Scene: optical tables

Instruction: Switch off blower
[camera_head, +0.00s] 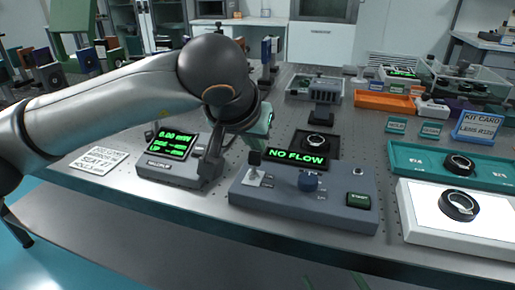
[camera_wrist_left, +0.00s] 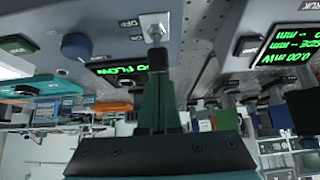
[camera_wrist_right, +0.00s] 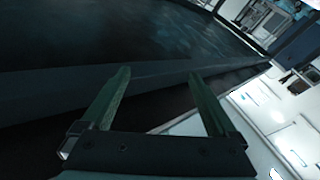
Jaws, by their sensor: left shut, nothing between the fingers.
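The grey blower console (camera_head: 310,200) stands at the front of the table. Its display (camera_head: 297,157) reads NO FLOW in green. A toggle switch (camera_head: 256,178) with a silver base plate and black tip is at its left end; it also shows in the left wrist view (camera_wrist_left: 154,27). A blue knob (camera_head: 308,182) and a green button (camera_head: 358,200) sit to its right. My left gripper (camera_wrist_left: 158,72) is shut and empty, its tips right at the switch's black tip; whether they touch I cannot tell. My right gripper (camera_wrist_right: 160,75) is open and empty, away from the console.
A power meter (camera_head: 170,160) reading 0.00 mW stands left of the console, beside a white note card (camera_head: 98,161). To the right are a teal tray (camera_head: 410,160) and a white stand (camera_head: 430,225) with black ring mounts. An orange bin (camera_head: 384,102) is behind.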

